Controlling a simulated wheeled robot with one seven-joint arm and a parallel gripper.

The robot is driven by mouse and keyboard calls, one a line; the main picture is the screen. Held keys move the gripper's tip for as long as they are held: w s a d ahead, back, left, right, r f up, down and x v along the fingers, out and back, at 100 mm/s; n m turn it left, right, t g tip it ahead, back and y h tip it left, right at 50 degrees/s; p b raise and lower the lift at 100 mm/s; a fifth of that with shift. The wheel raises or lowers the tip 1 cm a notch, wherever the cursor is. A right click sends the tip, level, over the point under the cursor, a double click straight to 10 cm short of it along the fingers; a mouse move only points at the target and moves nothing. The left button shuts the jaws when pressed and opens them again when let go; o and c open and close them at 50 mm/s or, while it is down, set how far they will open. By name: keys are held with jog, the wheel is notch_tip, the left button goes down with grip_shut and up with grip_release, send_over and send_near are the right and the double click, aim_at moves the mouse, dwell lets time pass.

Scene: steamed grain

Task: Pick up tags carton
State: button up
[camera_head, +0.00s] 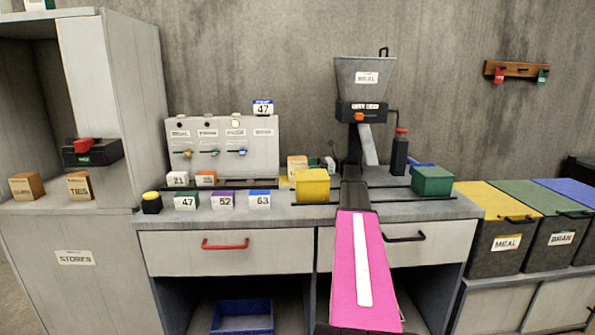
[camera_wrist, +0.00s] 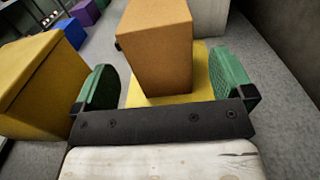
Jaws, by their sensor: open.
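An orange-brown carton (camera_wrist: 155,48) stands on a yellow patch (camera_wrist: 205,75) in the wrist view. It appears to be the small tan carton (camera_head: 297,163) behind the yellow box in the head view; its lettering is too small to read. My gripper (camera_wrist: 163,62) is open, with its green fingers on either side of the carton's near end in the picture. The carton is closer to the left finger, with a wider gap at the right. I cannot tell how deep it sits between them. In the head view my arm hides most of the gripper.
A yellow box (camera_head: 312,186) stands close by; it also shows beside the left finger in the wrist view (camera_wrist: 35,85). A green box (camera_head: 432,181) is right of my arm. The hopper (camera_head: 365,78) rises behind. Numbered blocks (camera_head: 223,200) line the counter's left front.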

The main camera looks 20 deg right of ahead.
aim_at(301, 166)
jog(key=x, duration=0.5)
jog(key=shift+f, duration=0.15)
jog(key=c, duration=1.2)
